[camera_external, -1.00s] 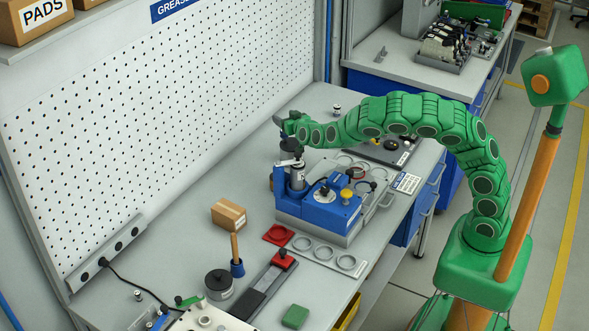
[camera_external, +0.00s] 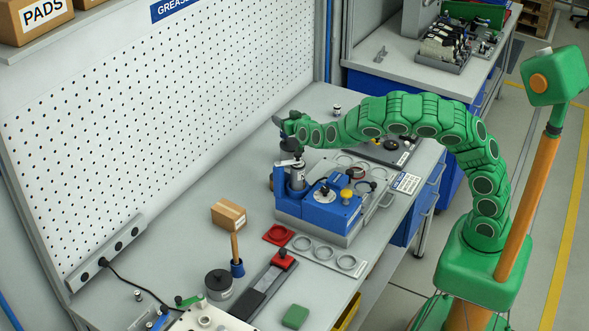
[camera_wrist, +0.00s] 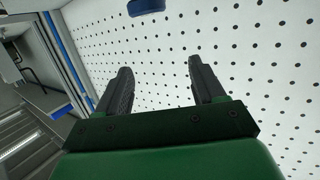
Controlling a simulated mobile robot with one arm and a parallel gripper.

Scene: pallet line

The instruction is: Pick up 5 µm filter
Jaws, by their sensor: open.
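I cannot read any label marking a 5 µm filter, so I cannot tell which part it is. My gripper (camera_external: 282,131) is at the left end of the green arm, above the left side of a blue fixture (camera_external: 322,212). A silver cylinder (camera_external: 297,178) stands upright in that fixture, just below the gripper. In the wrist view my gripper (camera_wrist: 160,66) is open, with two dark fingers apart and nothing between them. That view faces the pegboard (camera_wrist: 245,50) and shows no filter.
A cardboard box (camera_external: 228,214), a red square holder (camera_external: 278,234) and a plate with round rings (camera_external: 325,253) lie in front of the fixture. A dark tray (camera_external: 378,150) lies behind it. The white pegboard (camera_external: 150,110) bounds the bench on the left. Bare bench lies between box and pegboard.

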